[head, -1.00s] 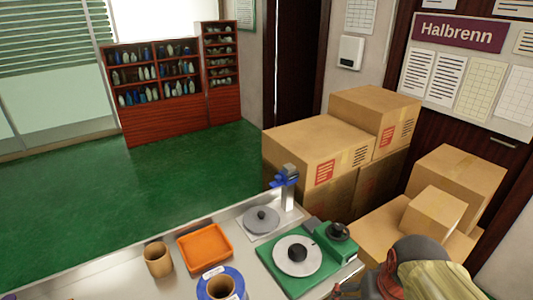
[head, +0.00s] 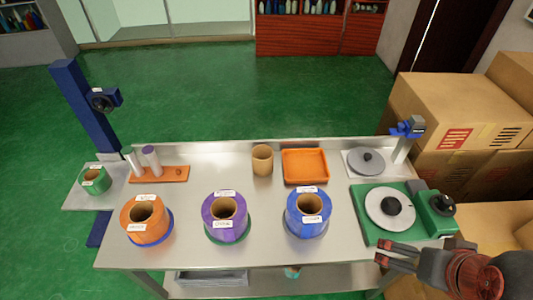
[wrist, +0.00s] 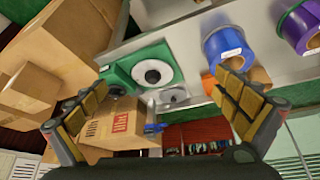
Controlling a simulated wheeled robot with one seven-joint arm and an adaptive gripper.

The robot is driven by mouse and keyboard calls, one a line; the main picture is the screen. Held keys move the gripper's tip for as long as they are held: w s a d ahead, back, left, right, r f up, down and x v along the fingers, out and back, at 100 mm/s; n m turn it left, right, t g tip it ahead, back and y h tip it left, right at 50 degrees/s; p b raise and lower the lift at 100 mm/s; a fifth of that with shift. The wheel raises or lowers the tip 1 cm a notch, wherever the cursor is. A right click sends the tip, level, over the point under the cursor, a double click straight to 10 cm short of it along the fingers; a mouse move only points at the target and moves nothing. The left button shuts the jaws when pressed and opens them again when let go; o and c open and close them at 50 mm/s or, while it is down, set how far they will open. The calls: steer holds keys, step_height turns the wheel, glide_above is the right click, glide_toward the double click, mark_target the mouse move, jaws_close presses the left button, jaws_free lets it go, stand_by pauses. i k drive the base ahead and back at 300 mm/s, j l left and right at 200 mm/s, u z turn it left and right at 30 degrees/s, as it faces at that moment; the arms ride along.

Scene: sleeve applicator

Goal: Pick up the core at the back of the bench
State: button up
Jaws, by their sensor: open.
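The core (head: 262,160) is a plain brown cardboard tube. It stands upright and empty at the back edge of the steel bench (head: 180,215), just left of an orange tray (head: 305,166). In the wrist view a brown piece that looks like the core (wrist: 261,76) shows beside the right finger, which partly hides it. My gripper (head: 381,254) is at the front right of the bench, well away from the core. Its jaws are open and empty, with the padded fingers spread wide in the wrist view (wrist: 155,100).
Orange (head: 146,219), purple (head: 225,216) and blue (head: 307,212) rolls stand along the front. A green turntable machine (head: 365,228) and grey disc scale (head: 366,161) are at the right. A blue post (head: 85,110) rises at the left. Cardboard boxes (head: 450,105) stack beyond the right end.

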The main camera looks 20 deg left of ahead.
mark_target(262, 155)
steer(key=j+u, duration=0.15)
steer(key=j, duration=0.6)
steer(key=j+u, duration=0.1)
steer(key=j, duration=0.7)
steer(key=i+j+u, duration=0.15)
steer(key=j, duration=0.6)
